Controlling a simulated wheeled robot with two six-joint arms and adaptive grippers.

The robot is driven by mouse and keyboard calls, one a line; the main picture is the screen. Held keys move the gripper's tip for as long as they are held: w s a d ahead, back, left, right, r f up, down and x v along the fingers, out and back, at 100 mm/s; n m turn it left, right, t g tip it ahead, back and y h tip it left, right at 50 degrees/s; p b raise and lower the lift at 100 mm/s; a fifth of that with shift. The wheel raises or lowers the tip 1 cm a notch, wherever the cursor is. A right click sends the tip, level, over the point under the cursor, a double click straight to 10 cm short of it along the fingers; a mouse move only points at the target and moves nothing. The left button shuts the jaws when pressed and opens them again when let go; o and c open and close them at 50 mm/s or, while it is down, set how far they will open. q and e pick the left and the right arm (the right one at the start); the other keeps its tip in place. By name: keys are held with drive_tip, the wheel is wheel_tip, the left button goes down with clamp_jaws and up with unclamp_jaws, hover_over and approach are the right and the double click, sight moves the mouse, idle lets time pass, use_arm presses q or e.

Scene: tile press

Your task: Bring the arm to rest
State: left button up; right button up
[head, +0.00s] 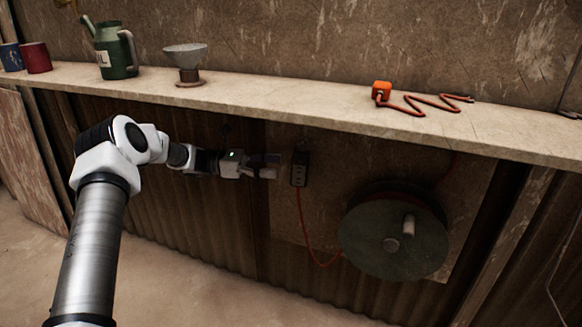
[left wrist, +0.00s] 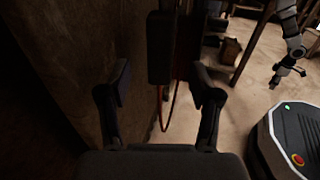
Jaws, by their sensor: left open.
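My left arm reaches in from the left of the head view, below the shelf. Its gripper (head: 274,166) is just left of a small dark socket box (head: 299,174) on an orange cord. In the left wrist view my left gripper (left wrist: 160,80) has its fingers wide apart. The dark box (left wrist: 161,45) shows beyond and between them, with the cord hanging below; I cannot tell whether a finger touches it. My right gripper (left wrist: 284,74) shows small at the upper right of the left wrist view, too small to tell its state.
A cord reel (head: 370,240) hangs on a board right of the box. The shelf (head: 330,120) above holds a green watering can (head: 116,52), a funnel-like bowl (head: 186,56), two mugs and an orange plug (head: 381,90) with cord. Open floor lies below.

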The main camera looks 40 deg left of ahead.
use_arm(q)
drive_tip(key=v, duration=0.5)
drive_tip(key=d+f+m+g+y, duration=0.1)
drive_tip(key=d+f+g+y, duration=0.1)
drive_tip(key=d+f, duration=0.55)
drive_tip(key=d+f+m+g+y, duration=0.1)
drive_tip(key=d+f+g+y, duration=0.25)
drive_tip(key=f, duration=0.65)
drive_tip(key=s+d+f+m+g+y, duration=0.3)
drive_tip(key=s+d+f, duration=0.5)
drive_tip(key=f, duration=0.4)
drive_tip(key=s+d+f+m+g+y, duration=0.15)
drive_tip(key=s+f+m+y, duration=0.35)
drive_tip(key=s, duration=0.5)
drive_tip(key=s+d+f+m+y, duration=0.2)
drive_tip(key=s+f+m, duration=0.1)
drive_tip(key=s+m, duration=0.5)
drive_tip(key=s+d+r+m+t+p, duration=0.1)
drive_tip(key=s+d+r+m, duration=0.1)
drive_tip(key=s+m, duration=0.15)
drive_tip(key=s+d+r+m+p, duration=0.1)
drive_tip(key=s+d+r+m, duration=0.1)
drive_tip(key=s, duration=0.2)
wheel_tip(320, 180, up, 32)
drive_tip(key=p, duration=3.2)
drive_tip(key=shift+a, duration=0.25)
